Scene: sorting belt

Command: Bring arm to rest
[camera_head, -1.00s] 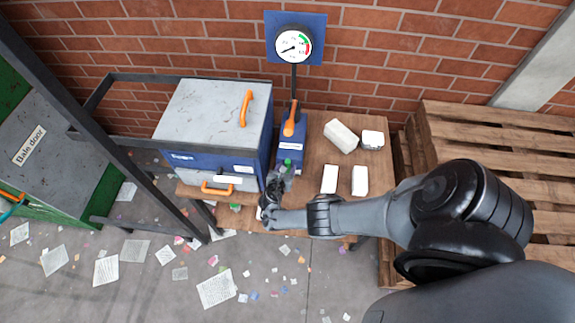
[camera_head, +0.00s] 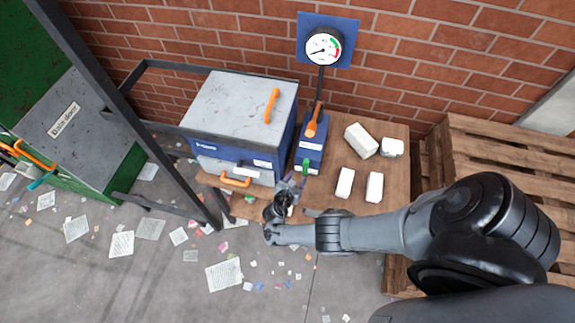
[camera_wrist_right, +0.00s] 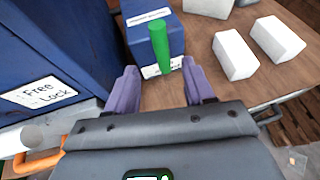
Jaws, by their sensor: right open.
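My right arm comes in from the right in the head view, and its gripper (camera_head: 288,188) is at the front edge of the wooden table (camera_head: 391,204). In the right wrist view the two purple fingers of my right gripper (camera_wrist_right: 163,92) are apart with nothing held between them. The green handle (camera_wrist_right: 160,46) on the small blue box (camera_wrist_right: 151,27) lies beyond the fingertips and shows between them. My left gripper is not in view.
A blue and grey machine (camera_head: 238,112) with orange handles stands left of the gripper. Several white blocks (camera_head: 361,141) lie on the table's right side. A gauge (camera_head: 324,48) stands behind. Wooden pallets (camera_head: 490,150) are at right, a green baler (camera_head: 75,135) at left. Papers litter the floor.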

